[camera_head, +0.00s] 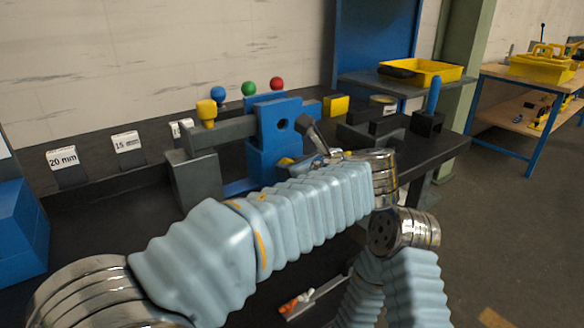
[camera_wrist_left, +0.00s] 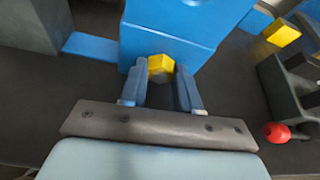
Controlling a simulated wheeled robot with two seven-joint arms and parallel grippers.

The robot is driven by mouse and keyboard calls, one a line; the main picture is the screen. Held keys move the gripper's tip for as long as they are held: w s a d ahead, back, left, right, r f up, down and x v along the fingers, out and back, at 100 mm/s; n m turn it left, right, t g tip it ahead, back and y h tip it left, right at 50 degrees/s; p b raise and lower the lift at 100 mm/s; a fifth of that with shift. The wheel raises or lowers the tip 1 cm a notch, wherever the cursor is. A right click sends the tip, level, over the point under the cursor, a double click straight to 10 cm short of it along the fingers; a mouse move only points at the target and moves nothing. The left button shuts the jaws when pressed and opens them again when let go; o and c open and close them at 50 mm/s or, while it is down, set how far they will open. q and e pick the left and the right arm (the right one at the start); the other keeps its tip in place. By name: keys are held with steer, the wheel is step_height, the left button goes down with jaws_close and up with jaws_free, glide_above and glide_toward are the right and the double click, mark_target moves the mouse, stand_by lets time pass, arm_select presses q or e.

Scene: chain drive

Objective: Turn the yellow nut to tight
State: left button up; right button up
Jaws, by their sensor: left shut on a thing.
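The yellow nut (camera_wrist_left: 161,63) sits at the lower front face of a blue block (camera_wrist_left: 170,35) in the left wrist view. In the head view the nut (camera_head: 286,161) is only a small yellow patch at the foot of the blue block (camera_head: 276,130), partly covered by my left arm. My left gripper (camera_wrist_left: 161,75) has one blue-grey finger on each side of the nut and is shut on it. My left arm hides most of that gripper in the head view. How far the nut is turned cannot be told. My right gripper is not in view.
Red, green and blue knobs (camera_head: 277,83) stand behind the block. A grey bar with a yellow knob (camera_head: 206,112) extends left. A dark holder with a blue handle (camera_head: 432,98) stands right. A red ball (camera_wrist_left: 277,131) is right of my gripper. Yellow trays (camera_head: 430,70) are farther back.

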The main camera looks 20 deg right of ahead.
arm_select(q)
steer(key=m+y, duration=0.1)
steer(key=m, duration=0.1)
steer(key=shift+d+m+g+y, duration=0.2)
steer(key=shift+m+g+y, duration=0.1)
steer(key=shift+y, duration=0.1)
steer(key=shift+d+m+y, duration=0.15)
steer(key=shift+m+y, duration=0.55)
steer(key=shift+m, duration=0.5)
steer(key=o, duration=1.1)
steer(key=shift+c, duration=0.2)
steer(key=v, duration=1.3)
steer(key=shift+s+d+r, duration=0.15)
steer(key=shift+d, duration=0.2)
